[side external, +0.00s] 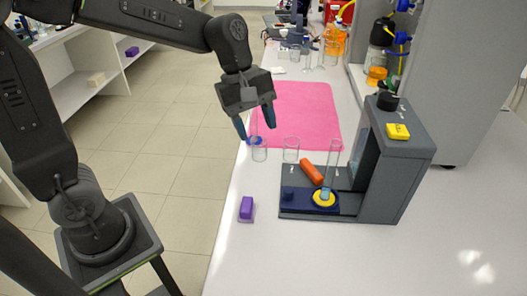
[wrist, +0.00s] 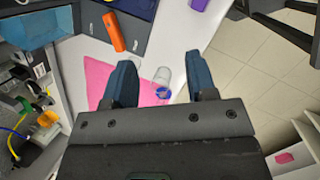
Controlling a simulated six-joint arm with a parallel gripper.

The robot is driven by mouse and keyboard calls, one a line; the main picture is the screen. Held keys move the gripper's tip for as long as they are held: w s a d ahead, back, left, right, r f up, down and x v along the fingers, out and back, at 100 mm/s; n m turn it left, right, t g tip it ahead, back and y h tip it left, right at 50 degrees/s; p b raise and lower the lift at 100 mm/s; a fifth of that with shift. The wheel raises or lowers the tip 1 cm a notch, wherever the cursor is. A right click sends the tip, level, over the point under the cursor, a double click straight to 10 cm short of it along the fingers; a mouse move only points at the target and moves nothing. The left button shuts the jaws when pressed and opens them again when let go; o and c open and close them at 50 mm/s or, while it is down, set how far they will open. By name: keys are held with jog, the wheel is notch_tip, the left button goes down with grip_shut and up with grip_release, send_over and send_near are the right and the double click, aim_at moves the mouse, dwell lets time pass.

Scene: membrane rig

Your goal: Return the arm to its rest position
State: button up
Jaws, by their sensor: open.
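My gripper (side external: 255,122) is open and empty, above the bench near the front left corner of the pink mat (side external: 295,105). A clear glass vessel (side external: 259,152) with a blue part stands just below the fingertips. In the wrist view my gripper (wrist: 160,65) has its two blue fingers spread wide. The blue part (wrist: 163,93) and clear glass show in the gap between them, with the pink mat (wrist: 97,75) beyond. My arm is stretched out from its base over the bench edge.
A clear beaker (side external: 291,149) and a purple block (side external: 247,208) are close by. The floor at left is open.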

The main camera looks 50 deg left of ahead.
jog(key=s+a+r+m+t+y, duration=0.1)
jog(key=s+a+m+t, duration=0.1)
jog(key=s+m, duration=0.4)
jog(key=s+a+r+m+t+y, duration=0.1)
jog(key=s+a+m+t+y, duration=0.1)
jog(key=s+m, duration=0.5)
jog(key=shift+a+m+t, duration=0.2)
jog(key=shift+m+t, duration=0.1)
jog(key=shift+m, duration=0.5)
